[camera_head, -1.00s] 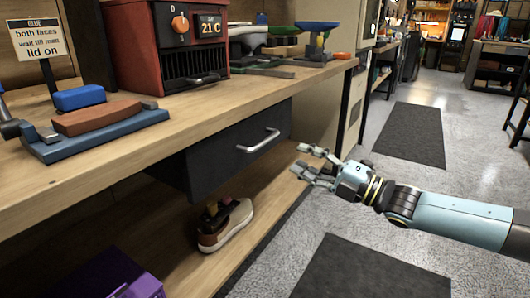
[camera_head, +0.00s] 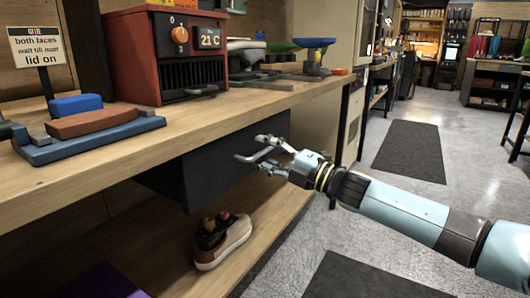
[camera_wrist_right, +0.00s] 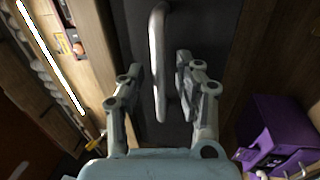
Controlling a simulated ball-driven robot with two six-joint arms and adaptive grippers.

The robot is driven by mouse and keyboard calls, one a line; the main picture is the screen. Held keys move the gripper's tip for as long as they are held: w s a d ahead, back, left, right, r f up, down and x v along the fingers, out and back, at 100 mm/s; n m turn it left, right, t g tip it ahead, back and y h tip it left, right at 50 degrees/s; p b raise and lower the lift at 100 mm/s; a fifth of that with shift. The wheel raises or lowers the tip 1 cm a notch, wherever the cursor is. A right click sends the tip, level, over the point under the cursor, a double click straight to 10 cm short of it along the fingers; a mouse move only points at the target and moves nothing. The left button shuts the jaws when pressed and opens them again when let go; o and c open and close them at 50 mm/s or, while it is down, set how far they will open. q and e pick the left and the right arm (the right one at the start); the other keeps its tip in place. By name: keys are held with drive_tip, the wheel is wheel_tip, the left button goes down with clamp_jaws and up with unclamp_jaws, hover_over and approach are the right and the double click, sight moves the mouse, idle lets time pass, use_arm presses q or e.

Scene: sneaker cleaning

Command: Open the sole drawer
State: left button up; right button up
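The sole drawer (camera_head: 212,160) is a dark grey box front under the workbench, and it looks shut. Its silver bar handle (camera_head: 254,156) sticks out from the front. My right gripper (camera_head: 264,154) is open at the handle, with one finger above the bar and one below. In the right wrist view the handle (camera_wrist_right: 158,62) runs between the two spread fingers (camera_wrist_right: 160,85), with a gap on each side. My left gripper is not in view.
The wooden bench top (camera_head: 215,117) lies just above the drawer. A red heater (camera_head: 165,56) stands on it. A sneaker (camera_head: 223,243) sits on the lower shelf below the drawer. A purple box (camera_wrist_right: 272,128) shows in the right wrist view.

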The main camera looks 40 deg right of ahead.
clamp_jaws()
idle(0.4)
